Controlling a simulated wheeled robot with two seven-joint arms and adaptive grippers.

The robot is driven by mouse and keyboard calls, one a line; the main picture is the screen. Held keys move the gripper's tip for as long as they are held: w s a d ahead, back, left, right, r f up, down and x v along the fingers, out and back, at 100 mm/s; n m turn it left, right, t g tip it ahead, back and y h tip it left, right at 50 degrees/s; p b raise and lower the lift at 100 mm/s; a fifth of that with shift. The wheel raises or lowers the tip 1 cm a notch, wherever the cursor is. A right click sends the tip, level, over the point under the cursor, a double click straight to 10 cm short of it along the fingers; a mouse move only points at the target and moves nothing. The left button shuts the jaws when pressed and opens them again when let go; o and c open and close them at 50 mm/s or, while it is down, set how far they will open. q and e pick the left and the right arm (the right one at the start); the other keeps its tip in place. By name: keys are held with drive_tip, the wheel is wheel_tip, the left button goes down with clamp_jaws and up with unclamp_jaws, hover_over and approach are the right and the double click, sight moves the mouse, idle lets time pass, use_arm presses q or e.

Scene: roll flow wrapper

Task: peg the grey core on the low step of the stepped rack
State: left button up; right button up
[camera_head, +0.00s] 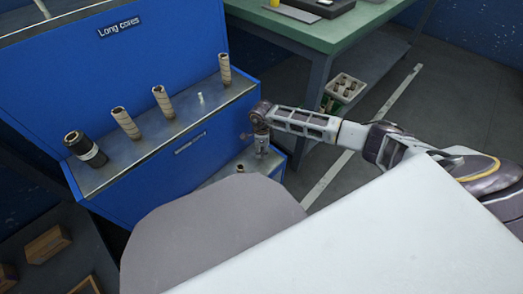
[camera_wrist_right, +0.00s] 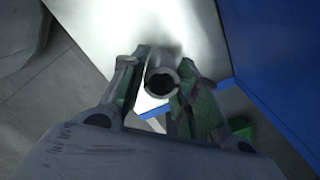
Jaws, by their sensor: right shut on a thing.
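The blue stepped rack (camera_head: 190,160) has a metal-topped low step (camera_head: 232,168), partly hidden by my own body. My right gripper (camera_head: 261,146) is over this low step, near its back right part. In the right wrist view, the right gripper (camera_wrist_right: 160,95) is shut on the grey core (camera_wrist_right: 160,68), a hollow tube with its open end towards the camera. Bright metal of the low step (camera_wrist_right: 190,25) lies behind the core. I cannot tell whether the core touches the step or sits on a peg. My left gripper is out of view.
The middle step (camera_head: 150,140) holds a black-wrapped core (camera_head: 86,149), several tan cores (camera_head: 126,123) and a bare small peg (camera_head: 201,98). A green table (camera_head: 310,30) stands behind, with a crate (camera_head: 343,92) beneath. Wooden boxes (camera_head: 47,245) lie at lower left.

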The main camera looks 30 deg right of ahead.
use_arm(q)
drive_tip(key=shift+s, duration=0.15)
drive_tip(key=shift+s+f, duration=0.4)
use_arm(e)
drive_tip(key=shift+f, duration=0.15)
